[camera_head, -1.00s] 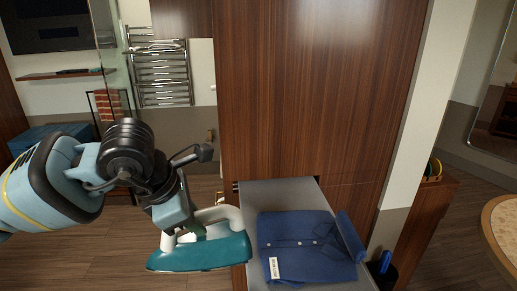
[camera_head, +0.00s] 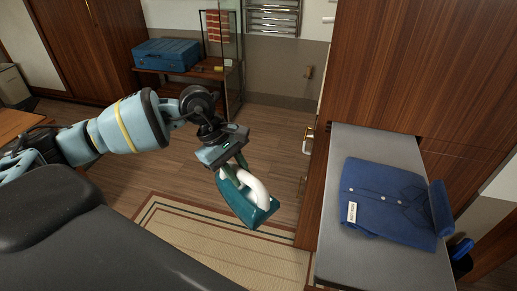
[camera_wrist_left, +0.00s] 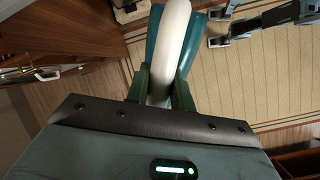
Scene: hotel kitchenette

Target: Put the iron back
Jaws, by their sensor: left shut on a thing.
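The iron (camera_head: 236,199) has a teal body and a white handle. My left gripper (camera_head: 236,165) is shut on its handle and holds it in the air, left of the ironing board (camera_head: 335,262) and above the floor. The iron hangs tilted, apart from the board. In the left wrist view the white handle (camera_wrist_left: 173,40) sits between the fingers of my left gripper (camera_wrist_left: 160,85), with the teal body behind it.
A folded blue shirt (camera_head: 385,200) with a white tag lies on the grey board. A tall wooden cabinet (camera_head: 430,70) stands behind it. A striped rug (camera_head: 215,250) lies on the floor below. A blue suitcase (camera_head: 166,55) rests on a low bench at the back left.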

